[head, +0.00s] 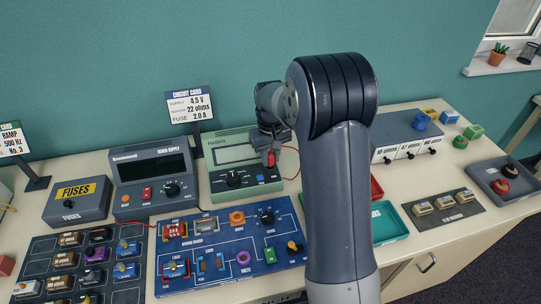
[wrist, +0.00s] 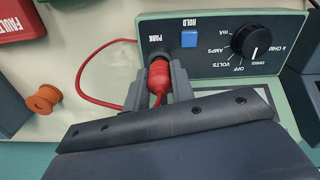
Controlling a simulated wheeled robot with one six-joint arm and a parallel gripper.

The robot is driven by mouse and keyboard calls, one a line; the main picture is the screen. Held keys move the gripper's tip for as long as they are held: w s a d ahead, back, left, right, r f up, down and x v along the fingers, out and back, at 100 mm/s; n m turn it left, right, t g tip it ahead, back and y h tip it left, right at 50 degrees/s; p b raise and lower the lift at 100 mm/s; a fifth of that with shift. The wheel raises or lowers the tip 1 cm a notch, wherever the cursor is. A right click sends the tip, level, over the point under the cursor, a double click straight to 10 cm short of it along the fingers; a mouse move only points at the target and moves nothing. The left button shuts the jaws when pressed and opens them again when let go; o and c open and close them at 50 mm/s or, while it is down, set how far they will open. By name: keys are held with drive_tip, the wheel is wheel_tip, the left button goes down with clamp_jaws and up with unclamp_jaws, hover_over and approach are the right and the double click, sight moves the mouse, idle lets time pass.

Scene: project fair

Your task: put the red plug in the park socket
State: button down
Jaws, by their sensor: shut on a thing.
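The red plug (wrist: 158,78) is between the fingers of my gripper (wrist: 160,82) in the wrist view, with the gripper shut on it. The plug's front end is at the dark park socket (wrist: 158,53), beside the PARK label on the green meter (wrist: 210,28). The plug lines up with the socket and seems to meet it; I cannot tell how deep it is in. A red lead (wrist: 88,82) loops away to the left. In the head view my gripper (head: 270,150) is at the right side of the meter (head: 217,146), and a bit of the red plug (head: 271,159) shows.
A blue HOLD button (wrist: 189,39) and a black dial (wrist: 257,39) are close to the socket. An orange knob (wrist: 42,100) is at the left. In the head view, a blue board (head: 210,276) is in front of the meter and a teal tray (head: 390,225) is to the right.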

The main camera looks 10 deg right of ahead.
drive_tip(key=shift+f+b, duration=0.45)
drive_tip(key=shift+f, duration=0.3)
idle(0.4)
drive_tip(key=c, duration=0.6)
unclamp_jaws()
drive_tip(key=shift+c, duration=0.2)
drive_tip(key=shift+r, duration=0.1)
drive_tip(key=shift+r+p, duration=3.05)
drive_tip(key=shift+r, duration=0.95)
drive_tip(key=shift+f, duration=0.1)
wheel_tip(320, 180, down, 7)
drive_tip(key=b, duration=0.5)
drive_tip(key=shift+f, duration=0.1)
